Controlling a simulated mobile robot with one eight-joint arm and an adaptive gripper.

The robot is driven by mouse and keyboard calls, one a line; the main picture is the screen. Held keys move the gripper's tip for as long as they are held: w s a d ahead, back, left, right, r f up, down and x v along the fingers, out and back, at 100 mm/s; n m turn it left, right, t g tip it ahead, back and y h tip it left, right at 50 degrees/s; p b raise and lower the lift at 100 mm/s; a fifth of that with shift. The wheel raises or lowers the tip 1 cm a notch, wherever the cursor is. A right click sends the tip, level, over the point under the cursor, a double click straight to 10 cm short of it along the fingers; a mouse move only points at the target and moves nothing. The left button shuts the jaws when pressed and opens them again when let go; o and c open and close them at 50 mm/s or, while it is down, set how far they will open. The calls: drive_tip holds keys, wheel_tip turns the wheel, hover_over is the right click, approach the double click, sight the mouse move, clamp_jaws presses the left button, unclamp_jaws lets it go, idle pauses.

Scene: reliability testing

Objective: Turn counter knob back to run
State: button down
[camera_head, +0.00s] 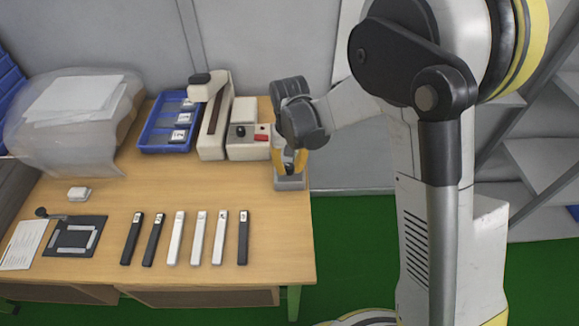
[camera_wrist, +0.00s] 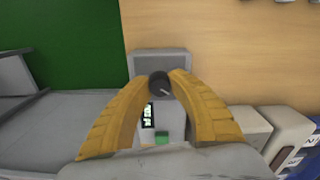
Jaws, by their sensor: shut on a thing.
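The counter (camera_head: 290,183) is a small grey box at the table's right back edge. In the wrist view the counter (camera_wrist: 160,62) shows a lit display (camera_wrist: 147,115) and a green button (camera_wrist: 162,138). Its dark round knob (camera_wrist: 159,84) has a pale pointer line slanting down to the right. My gripper (camera_wrist: 166,80) has yellow curved fingers closed on both sides of the knob. In the head view my gripper (camera_head: 290,165) comes down from above on the counter and partly hides it. The display's digits are too small to read.
Beside the counter stand a white box with a black knob and red part (camera_head: 246,145), a white lever device (camera_head: 214,130) and a blue tray (camera_head: 160,142). Several black and white bars (camera_head: 197,237) lie in front. The table (camera_head: 280,275) is clear between.

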sight(290, 166)
drive_tip(key=n, duration=0.7)
idle(0.6)
drive_tip(key=c, duration=1.1)
unclamp_jaws()
wheel_tip(290, 166, up, 12)
